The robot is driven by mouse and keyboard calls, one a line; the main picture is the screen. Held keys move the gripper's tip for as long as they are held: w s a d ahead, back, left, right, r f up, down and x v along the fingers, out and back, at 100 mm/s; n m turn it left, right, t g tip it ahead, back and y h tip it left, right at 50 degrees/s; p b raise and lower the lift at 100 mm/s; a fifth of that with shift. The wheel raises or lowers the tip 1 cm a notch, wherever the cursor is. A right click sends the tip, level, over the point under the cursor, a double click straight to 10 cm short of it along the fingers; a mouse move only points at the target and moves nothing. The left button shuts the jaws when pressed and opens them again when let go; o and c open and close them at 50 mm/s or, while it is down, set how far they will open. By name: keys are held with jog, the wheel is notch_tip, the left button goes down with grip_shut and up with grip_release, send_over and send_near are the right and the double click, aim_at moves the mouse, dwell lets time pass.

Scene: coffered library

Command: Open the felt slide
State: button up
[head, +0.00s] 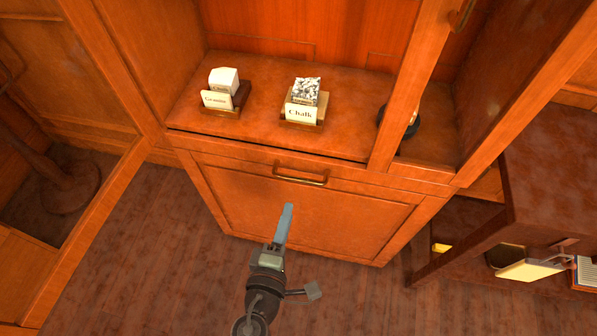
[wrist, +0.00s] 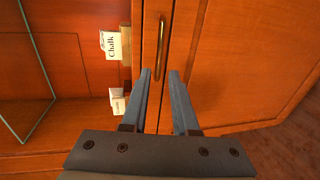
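The cabinet's narrow front strip below the shelf bears a brass bar handle (head: 300,175); I take this strip (head: 240,160) for the felt slide, but no felt is clearly visible. It looks flush with the cabinet front, above a large wooden panel (head: 300,215). My gripper (head: 288,207) is in front of that panel, just below the handle in the head view. In the wrist view my gripper (wrist: 160,73) is open, its two blue-grey fingers apart with nothing between them. The handle (wrist: 160,48) lies ahead of the gap, lined up lengthwise with the fingers and apart from them.
Two small holders stand on the shelf, a Chalk box (head: 304,100) and a second labelled box (head: 220,90). A dark round object (head: 412,124) sits behind the upright at right. A dark table (head: 550,180) stands at right. The floor (head: 150,250) at left is clear.

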aim_at(298, 177)
jog(key=x, duration=1.1)
jog(key=shift+w+d+b, duration=0.1)
jog(key=shift+w+b, duration=0.15)
jog(key=shift+b, duration=0.05)
grip_shut()
dwell(0.9)
